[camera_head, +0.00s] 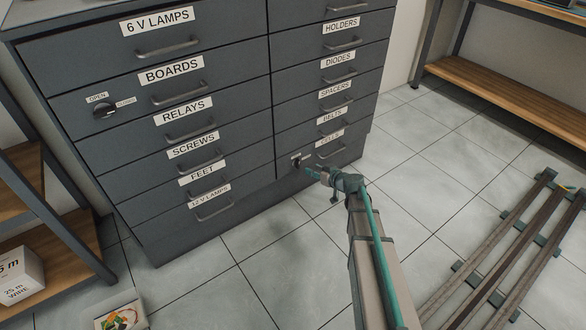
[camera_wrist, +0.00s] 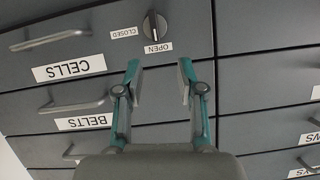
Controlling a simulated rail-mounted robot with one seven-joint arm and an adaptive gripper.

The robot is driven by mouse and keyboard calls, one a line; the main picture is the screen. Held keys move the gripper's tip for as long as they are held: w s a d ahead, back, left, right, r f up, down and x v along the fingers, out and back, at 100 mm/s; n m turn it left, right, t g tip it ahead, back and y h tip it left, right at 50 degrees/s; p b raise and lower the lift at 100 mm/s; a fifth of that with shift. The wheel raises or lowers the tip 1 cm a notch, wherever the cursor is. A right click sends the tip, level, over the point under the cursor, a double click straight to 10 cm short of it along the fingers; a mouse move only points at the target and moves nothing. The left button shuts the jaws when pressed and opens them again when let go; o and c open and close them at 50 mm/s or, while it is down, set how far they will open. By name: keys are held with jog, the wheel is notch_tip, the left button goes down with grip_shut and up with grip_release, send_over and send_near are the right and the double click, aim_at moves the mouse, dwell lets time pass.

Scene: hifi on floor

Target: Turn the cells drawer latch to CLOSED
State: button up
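The cells drawer (camera_head: 345,146) is the lowest in the right column of the cabinet and looks shut. Its label and handle appear upside down in the wrist view (camera_wrist: 69,67). Its latch is a dark round knob (camera_wrist: 155,25) with a raised grip, also visible in the head view (camera_head: 296,161). The grip stands about upright in the wrist view, in line with the OPEN label (camera_wrist: 158,47); the CLOSED label (camera_wrist: 124,32) lies to its left. My gripper (camera_wrist: 160,72) is open and empty, its fingers apart and short of the knob. It also shows in the head view (camera_head: 312,172).
The boards drawer has a similar latch (camera_head: 104,110). The belts drawer handle (camera_wrist: 72,105) is close to my gripper. A shelf (camera_head: 40,225) stands at left, a bench (camera_head: 510,95) at upper right. A small bin (camera_head: 120,310) sits on the floor; tiles before the cabinet are clear.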

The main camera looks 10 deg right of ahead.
aim_at(299, 162)
jog(key=shift+n, duration=0.6)
jog(key=x, duration=0.3)
jog(key=b+x, duration=0.1)
jog(key=x, duration=0.3)
jog(key=b+x, duration=0.1)
jog(key=x, duration=0.2)
jog(key=shift+w+d, duration=0.15)
jog(key=shift+w, duration=0.3)
grip_shut()
